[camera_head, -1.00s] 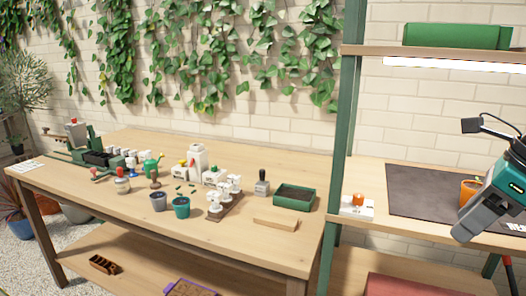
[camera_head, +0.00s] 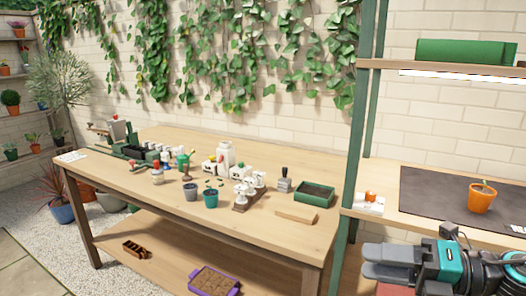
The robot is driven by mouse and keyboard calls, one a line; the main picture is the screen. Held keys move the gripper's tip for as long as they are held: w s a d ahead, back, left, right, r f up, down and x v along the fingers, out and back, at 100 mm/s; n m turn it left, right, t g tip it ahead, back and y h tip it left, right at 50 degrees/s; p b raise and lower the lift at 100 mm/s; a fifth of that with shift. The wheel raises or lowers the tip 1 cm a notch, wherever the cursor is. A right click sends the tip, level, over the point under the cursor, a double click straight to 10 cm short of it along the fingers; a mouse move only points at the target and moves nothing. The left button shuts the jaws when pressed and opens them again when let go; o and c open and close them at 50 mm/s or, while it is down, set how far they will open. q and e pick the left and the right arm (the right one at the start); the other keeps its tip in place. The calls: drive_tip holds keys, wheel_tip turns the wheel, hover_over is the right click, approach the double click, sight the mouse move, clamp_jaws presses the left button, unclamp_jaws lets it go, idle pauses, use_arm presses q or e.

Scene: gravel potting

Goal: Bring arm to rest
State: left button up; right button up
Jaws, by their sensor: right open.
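My right gripper (camera_head: 370,262) is at the lower right of the head view, in front of the shelf unit and below its worktop. Its grey fingers point left, and it is open with nothing between them. The black and teal body of my right arm (camera_head: 450,264) runs off to the right edge. My left gripper is not in view.
An orange pot (camera_head: 481,199) with a small sprout stands on a dark mat (camera_head: 425,190) on the shelf unit. A green post (camera_head: 354,150) rises left of the gripper. The wooden table (camera_head: 160,198) holds pots, bottles, and a green tray (camera_head: 314,203).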

wheel_tip(320, 180, down, 14)
drive_tip(key=s+m+t+h+p, duration=0.15)
drive_tip(key=m+t+h, duration=0.75)
drive_tip(key=m, duration=1.4)
drive_tip(key=s+a+f+m+g+h+p, duration=0.1)
drive_tip(key=s+a+f+m+g+h, duration=0.1)
drive_tip(key=s+f+m, duration=0.2)
drive_tip(key=s+a+f+m+g+h, duration=0.1)
drive_tip(key=s+f+m+g, duration=0.2)
drive_tip(key=s+f+m, duration=0.2)
wheel_tip(320, 180, down, 3)
drive_tip(key=shift+s+a+f+h+p, duration=0.2)
drive_tip(key=shift+s+a+h+p, duration=0.15)
drive_tip(key=shift+h, duration=0.05)
